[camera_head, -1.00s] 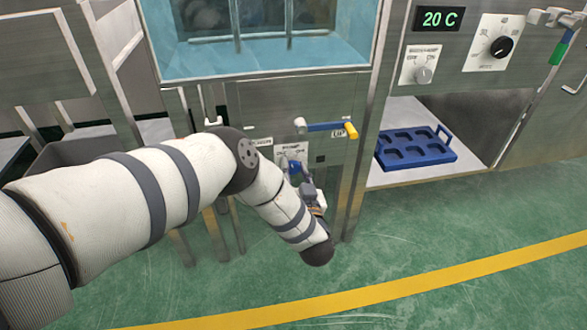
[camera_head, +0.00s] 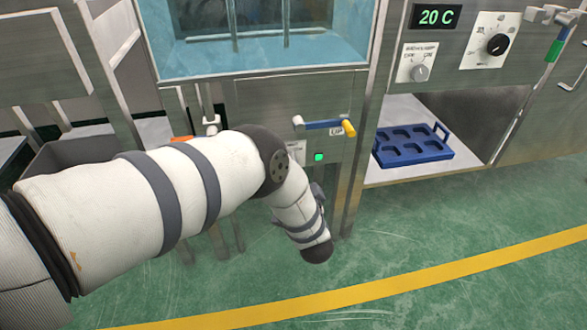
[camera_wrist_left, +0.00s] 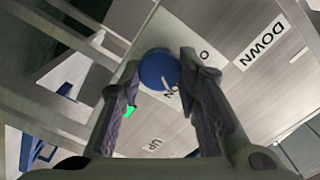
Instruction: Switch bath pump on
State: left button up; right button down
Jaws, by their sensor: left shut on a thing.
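A round blue knob (camera_wrist_left: 160,72) sits on the steel bath panel, over a white label with partly hidden letters. In the left wrist view the two fingers of my left gripper (camera_wrist_left: 159,64) are closed on either side of it. In the head view my left arm covers the knob and most of the gripper. The green also shows beside a finger in the left wrist view (camera_wrist_left: 129,111). My right gripper is not in view.
A lever with a blue bar and yellow end (camera_head: 325,125) sticks out above the lamp, close to my arm. The water bath (camera_head: 265,55) is above it. A blue tray (camera_head: 412,150) lies on the shelf at right. Green floor in front is clear.

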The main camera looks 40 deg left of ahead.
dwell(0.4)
pick_arm(q)
jog(key=o, duration=1.1)
jog(key=shift+o, duration=0.2)
jog(key=v, duration=1.2)
